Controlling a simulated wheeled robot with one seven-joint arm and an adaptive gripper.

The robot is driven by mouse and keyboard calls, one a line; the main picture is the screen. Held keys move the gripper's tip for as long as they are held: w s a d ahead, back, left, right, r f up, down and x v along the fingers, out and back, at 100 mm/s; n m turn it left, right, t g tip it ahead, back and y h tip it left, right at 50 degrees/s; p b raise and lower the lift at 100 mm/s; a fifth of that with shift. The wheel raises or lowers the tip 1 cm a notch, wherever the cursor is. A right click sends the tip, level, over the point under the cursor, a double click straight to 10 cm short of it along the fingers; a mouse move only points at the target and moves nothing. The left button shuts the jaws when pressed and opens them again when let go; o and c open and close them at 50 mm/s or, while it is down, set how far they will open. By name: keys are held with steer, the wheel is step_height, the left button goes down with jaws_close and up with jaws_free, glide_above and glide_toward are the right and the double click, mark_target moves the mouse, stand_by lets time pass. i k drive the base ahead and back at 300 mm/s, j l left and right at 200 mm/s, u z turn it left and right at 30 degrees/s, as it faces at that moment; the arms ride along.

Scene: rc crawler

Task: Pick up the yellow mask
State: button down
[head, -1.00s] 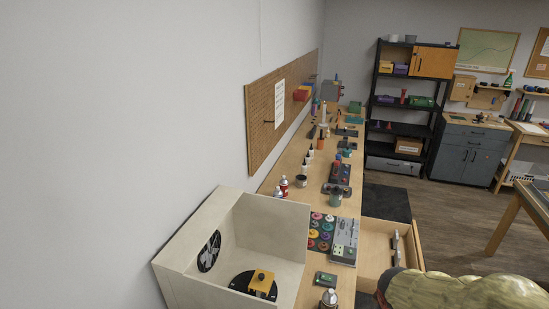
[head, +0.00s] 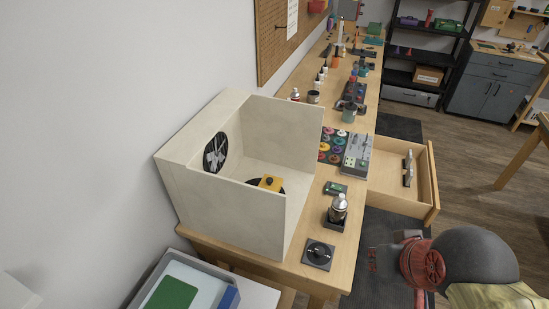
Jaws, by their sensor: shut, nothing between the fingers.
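The yellow mask (head: 266,184) is a small yellow piece with a dark knob on top. In the head view it sits inside the open-fronted cream spray booth (head: 225,205), on a round black turntable (head: 281,189). The booth's near wall hides the mask's lower part and most of the turntable. My gripper is not in view, and nothing is seen touching the mask.
The booth stands on the near end of a long wooden workbench (head: 285,256). Right of it are a small black square stand (head: 318,254), a metal jar (head: 338,208) and paint pots (head: 333,147). An open drawer (head: 430,195) juts right. A grey tray (head: 228,285) lies at lower left.

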mark_target(272, 183)
steer(key=k+l+u, duration=0.9)
steer(key=i+j, duration=0.05)
steer(key=j, duration=0.05)
